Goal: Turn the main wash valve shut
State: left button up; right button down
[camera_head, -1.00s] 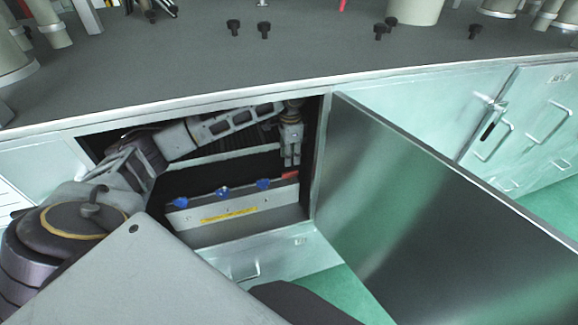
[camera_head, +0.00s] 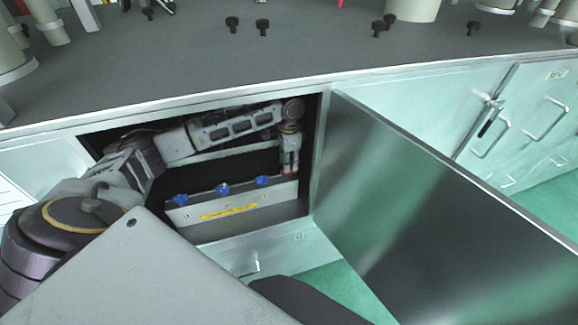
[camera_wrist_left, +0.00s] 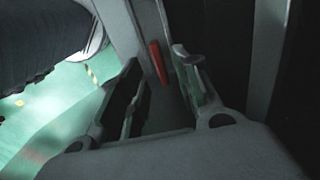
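The red valve handle (camera_wrist_left: 158,62) shows in the wrist view between my left gripper's two fingers, with dark gaps on both sides. In the head view my left gripper (camera_head: 289,169) points down inside the open cabinet, at the right end of the valve panel (camera_head: 250,203). There it hides most of the red handle. The left gripper is open, its fingers on either side of the handle; I cannot tell whether either touches it. Three blue valve handles (camera_head: 222,189) stand along the panel's top edge, left of the gripper. My right gripper is not in view.
The cabinet door (camera_head: 420,215) stands wide open to the right of the opening. The grey worktop (camera_head: 300,55) lies close above my left arm, with several black knobs (camera_head: 263,27) on it. The cabinet's right wall is close to the gripper.

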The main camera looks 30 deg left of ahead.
pick_arm(q)
jog(key=shift+f, duration=1.5)
grip_shut()
